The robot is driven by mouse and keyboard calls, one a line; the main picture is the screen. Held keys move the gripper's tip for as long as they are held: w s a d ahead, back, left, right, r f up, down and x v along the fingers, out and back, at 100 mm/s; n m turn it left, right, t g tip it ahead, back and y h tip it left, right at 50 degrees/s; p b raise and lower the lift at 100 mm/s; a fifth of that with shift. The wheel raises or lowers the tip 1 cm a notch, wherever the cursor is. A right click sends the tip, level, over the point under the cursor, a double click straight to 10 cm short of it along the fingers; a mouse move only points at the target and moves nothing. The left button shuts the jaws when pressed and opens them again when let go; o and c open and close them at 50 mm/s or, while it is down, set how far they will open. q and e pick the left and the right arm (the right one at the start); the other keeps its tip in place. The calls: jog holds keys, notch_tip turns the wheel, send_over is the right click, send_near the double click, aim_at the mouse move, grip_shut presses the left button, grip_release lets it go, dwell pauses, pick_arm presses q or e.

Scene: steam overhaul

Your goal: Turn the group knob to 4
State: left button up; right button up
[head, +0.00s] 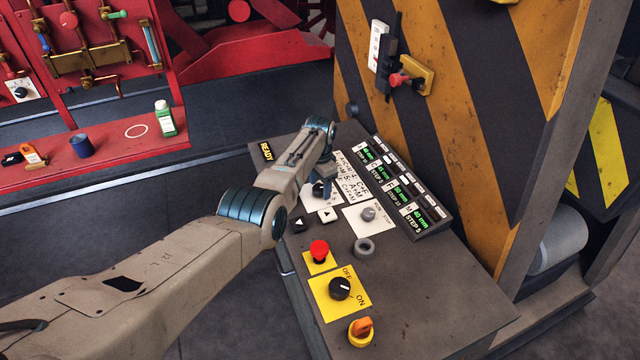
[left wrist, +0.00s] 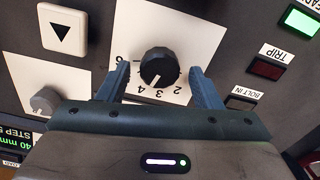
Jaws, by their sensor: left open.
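The group knob (left wrist: 160,66) is a black round knob on a white plate with numbers around it. Its white pointer line faces down and slightly left in the left wrist view, near the 3 and 4; I cannot tell exactly which. My left gripper (left wrist: 159,74) is open, with one blue finger on each side of the knob and visible gaps between. In the head view my left gripper (head: 324,178) reaches down over the knob (head: 320,189) and partly hides it and its plate (head: 325,202). My right gripper is not in view.
The console (head: 430,290) also carries arrow buttons (head: 327,215), a grey knob (head: 369,214), a red button (head: 319,249), an OFF/ON switch (head: 340,288) and an orange switch (head: 361,328). A step display (head: 400,185) lies behind. A striped pillar (head: 450,110) rises at the back.

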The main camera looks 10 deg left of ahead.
aim_at(320, 187)
pick_arm(q)
notch_tip(320, 187, up, 11)
jog(key=b, duration=0.1)
jog(key=shift+b, duration=0.35)
jog(key=shift+f, duration=0.2)
